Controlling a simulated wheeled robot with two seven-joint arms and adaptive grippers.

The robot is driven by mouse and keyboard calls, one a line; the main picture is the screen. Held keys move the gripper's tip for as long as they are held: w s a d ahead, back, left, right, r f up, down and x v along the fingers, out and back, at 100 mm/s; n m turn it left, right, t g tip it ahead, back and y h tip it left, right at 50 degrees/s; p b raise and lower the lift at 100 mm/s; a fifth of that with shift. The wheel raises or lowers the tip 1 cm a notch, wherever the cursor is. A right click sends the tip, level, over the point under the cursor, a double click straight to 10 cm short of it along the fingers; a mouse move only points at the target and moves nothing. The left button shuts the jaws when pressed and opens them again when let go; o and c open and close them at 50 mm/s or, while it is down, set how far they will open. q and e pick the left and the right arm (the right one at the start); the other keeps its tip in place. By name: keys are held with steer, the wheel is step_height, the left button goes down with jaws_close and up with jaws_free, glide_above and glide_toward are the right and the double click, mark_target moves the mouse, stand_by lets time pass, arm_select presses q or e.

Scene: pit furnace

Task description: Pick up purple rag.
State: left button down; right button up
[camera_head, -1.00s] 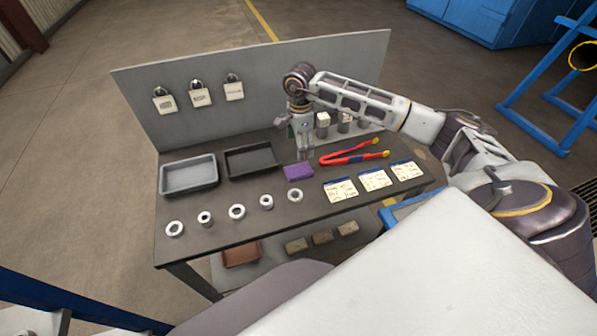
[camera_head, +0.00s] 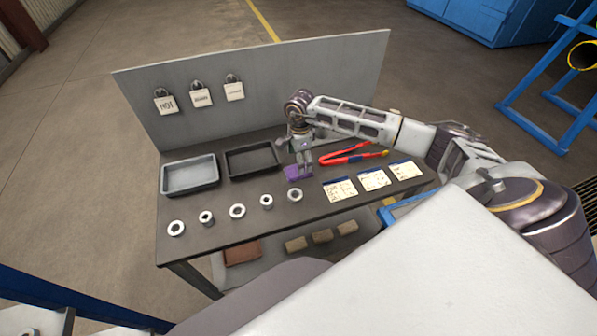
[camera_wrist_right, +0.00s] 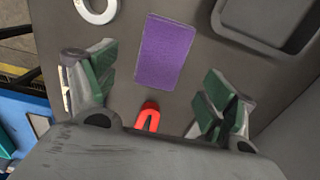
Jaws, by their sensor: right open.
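The purple rag (camera_head: 297,174) lies flat on the dark table top, between the black tray and the paper cards. In the right wrist view the rag (camera_wrist_right: 165,55) is a folded rectangle ahead of the fingers and between their lines. My right gripper (camera_head: 303,168) points down just above the rag, covering part of it in the head view. Whether a fingertip touches the rag cannot be told. My left gripper does not show.
Red tongs (camera_head: 350,153) lie right of the rag; their red end (camera_wrist_right: 148,115) shows near the wrist. A black tray (camera_head: 227,172), a grey tray (camera_head: 163,190), several metal rings (camera_head: 238,211) and paper cards (camera_head: 341,199) surround it. A grey panel (camera_head: 140,105) stands behind.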

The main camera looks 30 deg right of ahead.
steer(key=shift+f, duration=0.1)
steer(key=shift+w+a+f+p, duration=0.15)
steer(key=shift+f+p, duration=0.35)
steer(key=shift+f, duration=0.4)
steer(key=shift+f+p, duration=0.3)
steer(key=shift+f, duration=1.3)
steer(key=c, duration=1.1)
steer(key=shift+r, duration=0.1)
step_height(320, 180, up, 10)
steer(key=b, duration=0.2)
